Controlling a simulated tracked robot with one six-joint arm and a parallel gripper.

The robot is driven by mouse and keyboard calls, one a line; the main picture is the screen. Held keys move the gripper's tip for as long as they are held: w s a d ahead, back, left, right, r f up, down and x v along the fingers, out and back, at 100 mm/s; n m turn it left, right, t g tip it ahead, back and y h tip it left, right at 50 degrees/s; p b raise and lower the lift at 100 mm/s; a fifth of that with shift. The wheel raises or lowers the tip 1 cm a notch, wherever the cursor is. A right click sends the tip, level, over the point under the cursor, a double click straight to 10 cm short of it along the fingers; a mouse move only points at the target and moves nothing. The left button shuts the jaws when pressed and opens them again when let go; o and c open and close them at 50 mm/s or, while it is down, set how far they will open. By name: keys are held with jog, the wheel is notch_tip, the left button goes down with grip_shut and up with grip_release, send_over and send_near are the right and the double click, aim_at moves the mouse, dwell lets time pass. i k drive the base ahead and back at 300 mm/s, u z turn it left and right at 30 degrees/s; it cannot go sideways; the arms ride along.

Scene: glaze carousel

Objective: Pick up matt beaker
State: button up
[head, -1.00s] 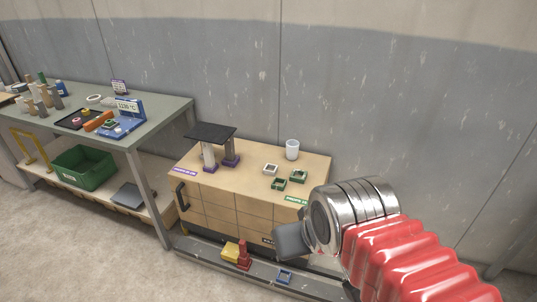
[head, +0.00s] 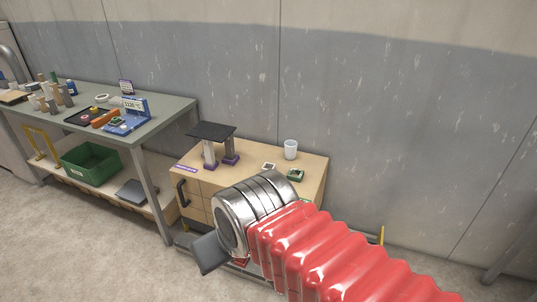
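A pale white beaker (head: 290,149) stands upright at the back right of the wooden drawer cabinet (head: 250,170) in the head view. It is apart from everything else and looks empty-handed of any grip. My gripper (head: 209,254) is a dark grey block at the end of my metal wrist, low in front of the cabinet and well short of the beaker. Its fingers are not distinct, so I cannot tell whether it is open or shut. My red-sleeved arm hides the cabinet's front right part.
A small white square piece (head: 268,167) and a green one (head: 295,175) lie in front of the beaker. A black-topped stand (head: 212,131) is to its left. A grey workbench (head: 165,111) with several items stands at left, a green bin (head: 91,163) below.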

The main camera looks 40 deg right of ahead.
aim_at(290, 150)
jog(key=u, duration=0.15)
jog(key=i, duration=1.5)
jog(key=u, duration=0.05)
